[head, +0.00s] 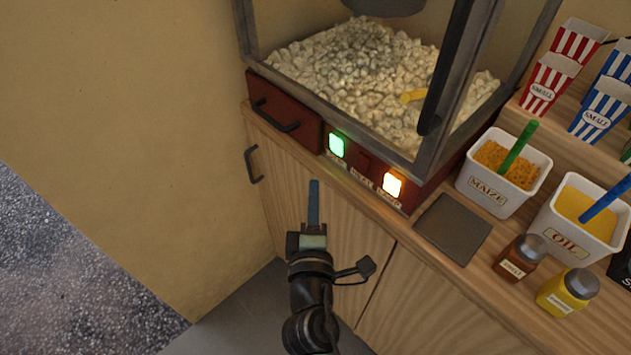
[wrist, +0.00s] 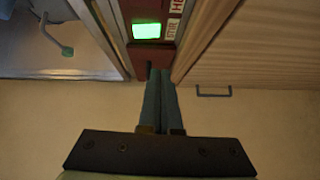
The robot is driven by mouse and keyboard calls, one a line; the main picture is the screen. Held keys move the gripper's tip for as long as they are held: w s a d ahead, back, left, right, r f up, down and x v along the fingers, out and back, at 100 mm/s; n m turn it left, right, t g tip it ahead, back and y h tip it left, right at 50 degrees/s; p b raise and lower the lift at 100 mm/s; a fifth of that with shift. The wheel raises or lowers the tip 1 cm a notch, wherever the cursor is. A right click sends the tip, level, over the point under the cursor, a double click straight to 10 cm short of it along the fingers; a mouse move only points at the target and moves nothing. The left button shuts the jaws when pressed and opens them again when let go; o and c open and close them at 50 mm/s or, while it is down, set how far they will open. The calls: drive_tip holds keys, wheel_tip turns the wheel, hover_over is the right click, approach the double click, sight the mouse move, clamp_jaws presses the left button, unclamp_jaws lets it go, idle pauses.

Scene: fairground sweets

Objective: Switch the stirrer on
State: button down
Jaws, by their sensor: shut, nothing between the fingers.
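The popcorn machine's red front panel (head: 362,165) carries a row of switches. The switch at its left (head: 336,145) glows green. In the wrist view the green-lit switch (wrist: 147,31) has a label reading STIR beside it. The middle switch is dark red, with a label that seems to read HEAT. The right switch (head: 392,184) glows orange. My gripper (head: 314,184) is shut and empty, its fingers pointing at the panel, below and left of the green switch in the head view. In the wrist view the fingertips (wrist: 160,76) overlap the panel's edge; I cannot tell if they touch.
A heap of popcorn (head: 350,75) lies behind the machine's glass. A red drawer (head: 285,110) with a dark handle is left of the switches. Tubs of maize (head: 503,172) and oil (head: 580,218), plus shakers (head: 519,257), stand to the right on the counter. Open floor lies to the left.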

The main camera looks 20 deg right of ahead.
drive_tip(key=b+v, duration=0.1)
drive_tip(key=v, duration=0.1)
drive_tip(key=f+v, duration=0.1)
drive_tip(key=v, duration=0.2)
drive_tip(key=shift+s+d+b, duration=0.1)
drive_tip(key=shift+s+b, duration=0.25)
drive_tip(key=shift+s, duration=0.1)
drive_tip(key=w+a+r+m+t+p, duration=0.1)
drive_tip(key=w+r+m+t, duration=0.15)
drive_tip(key=r, duration=0.85)
drive_tip(key=w+a+r+m+t+p, duration=0.15)
drive_tip(key=r+m, duration=0.25)
drive_tip(key=r, duration=0.7)
drive_tip(key=w+a+r+m+t+p, duration=0.1)
drive_tip(key=w+r+m+p, duration=0.15)
drive_tip(key=r, duration=0.85)
drive_tip(key=s+a+r+m+t+y, duration=0.1)
drive_tip(key=s+a+r+t+y, duration=0.1)
drive_tip(key=r, duration=0.6)
drive_tip(key=s+a+r+m+t+y+p, duration=0.1)
drive_tip(key=s+a+r+t+y, duration=0.1)
drive_tip(key=r, duration=0.6)
drive_tip(key=s+a+r+m+t+y+p, duration=0.1)
drive_tip(key=s+a+r+t+y, duration=0.1)
drive_tip(key=s+a+r, duration=0.3)
wheel_tip(320, 180, up, 4)
drive_tip(key=shift+a+f+m+y, duration=0.25)
drive_tip(key=shift+a+m+y, duration=0.05)
drive_tip(key=shift+y, duration=0.4)
drive_tip(key=shift+s+f, duration=0.1)
